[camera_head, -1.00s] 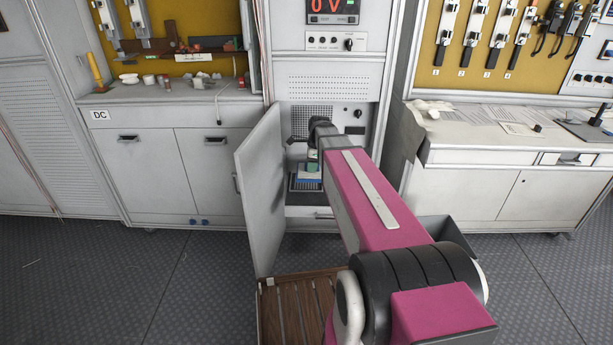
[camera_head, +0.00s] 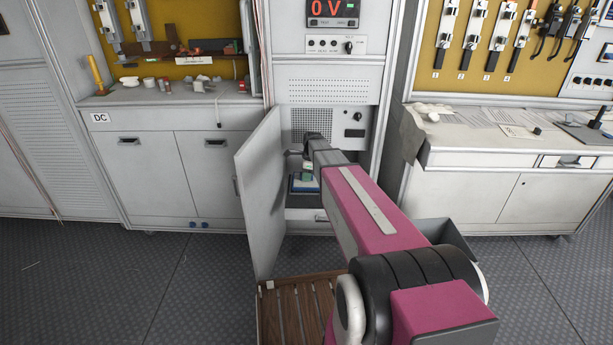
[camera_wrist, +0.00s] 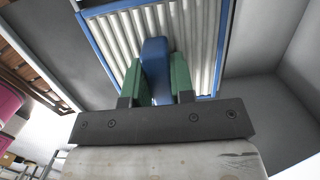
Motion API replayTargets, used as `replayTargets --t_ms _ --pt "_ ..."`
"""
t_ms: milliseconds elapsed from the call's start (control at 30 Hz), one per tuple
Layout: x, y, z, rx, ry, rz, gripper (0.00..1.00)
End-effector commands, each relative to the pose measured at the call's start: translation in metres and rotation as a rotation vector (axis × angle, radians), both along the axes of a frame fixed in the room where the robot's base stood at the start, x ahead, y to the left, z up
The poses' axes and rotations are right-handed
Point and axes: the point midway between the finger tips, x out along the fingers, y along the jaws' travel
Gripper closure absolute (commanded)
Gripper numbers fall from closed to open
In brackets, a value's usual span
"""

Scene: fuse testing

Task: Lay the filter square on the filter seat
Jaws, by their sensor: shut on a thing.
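The filter square (camera_wrist: 195,30) has white pleats and a blue rim, and fills the upper middle of the wrist view. My gripper (camera_wrist: 156,80) has green fingers shut on the filter square's upright blue tab. In the head view, the filter square (camera_head: 304,183) shows as a small blue patch inside the open cabinet compartment. My gripper is just above it there, partly hidden by my arm. A dark surface (camera_head: 303,201) lies under the filter square. I cannot make out the filter seat apart from it, nor whether the filter square touches it.
The open cabinet door (camera_head: 262,190) stands close left of my arm. A slatted wooden pallet (camera_head: 300,308) lies on the floor in front. A dark grey bin (camera_head: 440,238) stands right of my arm. Benches flank the cabinet on both sides.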

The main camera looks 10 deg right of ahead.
Motion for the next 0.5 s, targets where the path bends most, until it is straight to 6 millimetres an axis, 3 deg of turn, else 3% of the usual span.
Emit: replayTargets --t_ms 500 --pt "0.0001 0.0000 -0.0074 0.000 -0.001 0.000 1.00"
